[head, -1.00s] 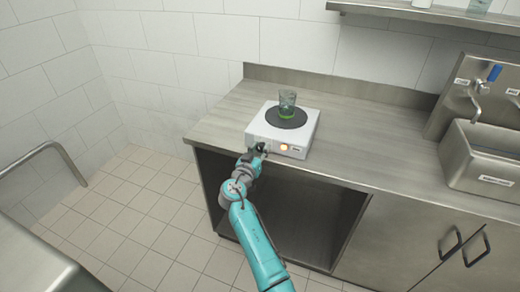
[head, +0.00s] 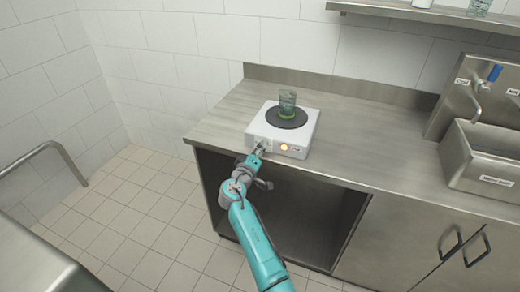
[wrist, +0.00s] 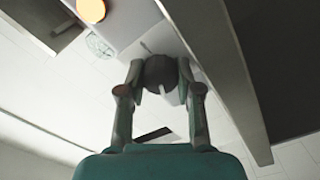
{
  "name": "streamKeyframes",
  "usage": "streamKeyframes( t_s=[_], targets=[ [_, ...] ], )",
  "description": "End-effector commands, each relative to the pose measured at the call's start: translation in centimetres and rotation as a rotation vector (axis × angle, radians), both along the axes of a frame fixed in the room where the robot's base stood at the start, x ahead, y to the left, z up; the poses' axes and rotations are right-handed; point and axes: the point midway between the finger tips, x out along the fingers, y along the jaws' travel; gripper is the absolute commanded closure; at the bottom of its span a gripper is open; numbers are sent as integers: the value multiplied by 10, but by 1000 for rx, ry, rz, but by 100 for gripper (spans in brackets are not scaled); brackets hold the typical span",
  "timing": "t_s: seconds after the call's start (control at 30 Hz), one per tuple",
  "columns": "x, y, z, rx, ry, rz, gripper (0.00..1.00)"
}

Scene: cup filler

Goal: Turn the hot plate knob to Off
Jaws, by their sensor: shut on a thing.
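The white hot plate (head: 298,151) stands on the counter with a round dark heating disc (head: 300,122) on top. A clear cup with a green base (head: 287,103) stands upright on the disc. An orange light (head: 284,147) glows on the front face, and shows in the wrist view (wrist: 91,9). My gripper (head: 263,146) is at the left part of that face. In the wrist view, my gripper (wrist: 162,73) is shut with a finger on each side of the dark round knob (wrist: 160,73). The head view hides the knob, and I cannot read its setting.
The steel counter (head: 370,158) is clear to the right of the hot plate. A sink (head: 490,150) with a blue-handled tap stands farther right. An open cabinet bay (head: 290,215) lies below the front edge. A wall shelf (head: 430,12) is above.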

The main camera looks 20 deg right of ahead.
Motion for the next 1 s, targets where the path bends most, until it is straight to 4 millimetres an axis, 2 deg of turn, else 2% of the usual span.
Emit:
streamKeyframes(
  t_s=[0.5,1.0],
  targets=[
    [0,1,-1,-266,193,2,100],
    [0,1,-1,-314,228,2,100]
  ],
)
